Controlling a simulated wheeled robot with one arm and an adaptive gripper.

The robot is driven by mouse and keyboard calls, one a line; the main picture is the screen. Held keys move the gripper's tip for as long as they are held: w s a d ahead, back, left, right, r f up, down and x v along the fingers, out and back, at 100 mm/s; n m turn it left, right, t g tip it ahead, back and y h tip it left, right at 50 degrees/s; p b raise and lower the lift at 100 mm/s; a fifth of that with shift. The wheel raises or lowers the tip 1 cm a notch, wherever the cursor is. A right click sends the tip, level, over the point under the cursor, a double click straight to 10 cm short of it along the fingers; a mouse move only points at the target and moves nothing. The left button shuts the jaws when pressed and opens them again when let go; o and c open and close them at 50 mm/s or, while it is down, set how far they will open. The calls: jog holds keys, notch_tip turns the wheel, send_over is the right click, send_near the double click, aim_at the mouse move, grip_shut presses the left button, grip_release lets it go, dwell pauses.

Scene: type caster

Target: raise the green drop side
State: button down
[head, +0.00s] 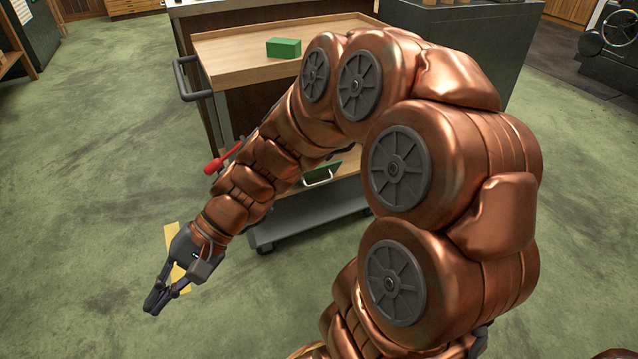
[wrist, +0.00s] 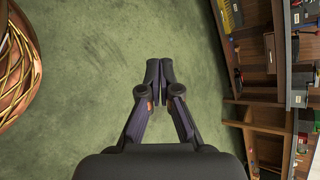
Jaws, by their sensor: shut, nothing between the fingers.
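The green drop side (head: 322,172) shows only in part in the head view, low on the trolley, with a pale handle (head: 318,180) at its front. My copper arm hides much of it, and it seems to lie low or tilted; its exact angle I cannot tell. My gripper (head: 154,304) is at the lower left, over open floor and well apart from the trolley. In the wrist view its fingers (wrist: 160,82) are together and empty, with green floor behind them. The drop side is not in the wrist view.
The trolley's wooden top (head: 235,62) carries a green block (head: 284,47). A dark push handle (head: 190,78) and a red-ended lever (head: 222,160) stick out at its left. A yellow floor strip (head: 173,240) lies behind my gripper. Shelves (wrist: 255,70) stand right in the wrist view. The left floor is clear.

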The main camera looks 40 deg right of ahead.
jog(key=w+d+m+t+y+b, duration=0.2)
jog(key=w+d+m+t, duration=0.35)
jog(key=w, duration=0.55)
jog(key=w+d+f+m+t+h+b, duration=0.15)
jog(key=w+d+m+t, duration=0.3)
jog(key=d, duration=0.45)
jog(key=w+d+f+m+t+h+b, duration=0.1)
jog(key=w+d+m+t+h, duration=0.25)
jog(key=w+d+m, duration=0.35)
jog(key=m+h+b, duration=0.8)
jog(key=m+h, duration=0.5)
jog(key=m, duration=0.3)
send_near(316, 172)
jog(key=shift+f+x, duration=0.2)
jog(key=shift+x, duration=1.2)
jog(key=shift+f+x, duration=0.2)
jog(key=shift+x, duration=1.2)
jog(key=shift+w+d, duration=0.25)
jog(key=shift+w, duration=0.15)
jog(key=shift+r+p, duration=0.15)
jog(key=shift+p, duration=0.3)
